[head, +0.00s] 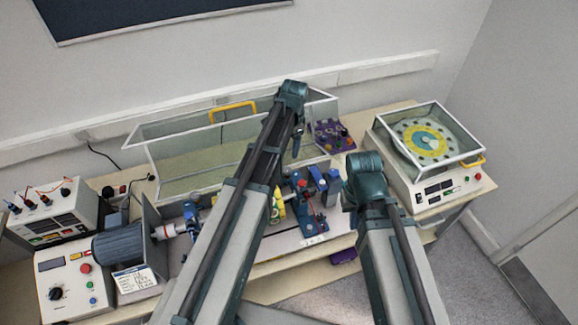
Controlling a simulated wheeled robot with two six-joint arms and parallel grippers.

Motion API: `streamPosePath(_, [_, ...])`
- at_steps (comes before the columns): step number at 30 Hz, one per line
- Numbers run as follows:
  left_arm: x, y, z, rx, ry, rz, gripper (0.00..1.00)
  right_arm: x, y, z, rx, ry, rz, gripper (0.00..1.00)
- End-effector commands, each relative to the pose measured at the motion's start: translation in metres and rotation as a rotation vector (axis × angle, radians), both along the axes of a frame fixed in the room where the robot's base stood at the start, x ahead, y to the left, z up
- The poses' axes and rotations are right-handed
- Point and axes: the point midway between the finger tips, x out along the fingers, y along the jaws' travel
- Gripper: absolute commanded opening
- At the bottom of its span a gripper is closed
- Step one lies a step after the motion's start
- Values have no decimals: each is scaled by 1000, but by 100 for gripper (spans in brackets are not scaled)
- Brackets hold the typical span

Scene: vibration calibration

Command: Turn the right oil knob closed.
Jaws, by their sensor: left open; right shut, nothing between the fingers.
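The test rig (310,238) lies along the bench, with blue bearing blocks and small red parts at its right end. A blue block (334,182) there carries small knob-like parts. I cannot tell which is the right oil knob or how far it is turned. My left gripper (298,142) hangs below its wrist, above and behind the rig's right end, open and touching nothing that I can see. My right gripper (349,202) is mostly hidden by its own wrist, just right of the blue block. It is shut and holds nothing. Contact with the rig cannot be told.
A raised clear cover with a yellow handle (232,107) stands behind the rig. A motor (118,244) and control boxes (62,285) are at left. A covered dial instrument (432,182) stands at right. A purple box (333,136) is at the back. My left arm hides the rig's middle.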

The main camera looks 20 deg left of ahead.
Motion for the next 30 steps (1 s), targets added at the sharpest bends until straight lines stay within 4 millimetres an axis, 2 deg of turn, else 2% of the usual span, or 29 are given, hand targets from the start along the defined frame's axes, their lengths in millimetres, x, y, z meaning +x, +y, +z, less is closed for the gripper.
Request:
streamPosePath(24, [8, 8, -114, 0, 0, 1, 74, 1, 0, -114, 0, -3, 9, 0])
streamPosePath(30, [10, 10, -129, 0, 0, 1, 74, 1, 0, -129, -1, -3, 14, 0])
